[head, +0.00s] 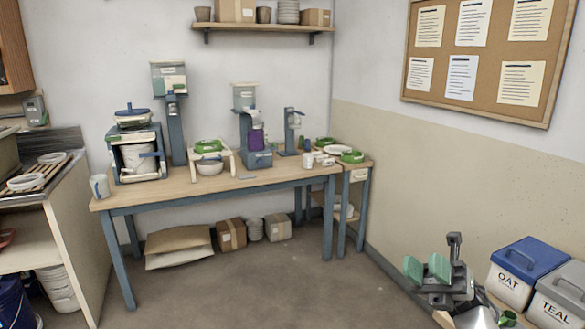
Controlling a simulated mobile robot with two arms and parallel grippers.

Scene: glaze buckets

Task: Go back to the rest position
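My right gripper (426,268) shows at the lower right, with two green finger pads standing apart and nothing seen between them. It is to the left of a white bucket marked OAT (508,288) with a blue lid, and apart from it. A second bucket marked TEAL (553,314), with a grey lid, stands to the right of the OAT bucket and is cut by the picture edge. My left gripper is not in view.
A wooden worktable (222,187) with blue legs stands along the back wall, holding dispensers and bowls. A shelf unit (75,240) is at the left. Boxes (231,235) sit under the table. The middle floor (270,285) is clear.

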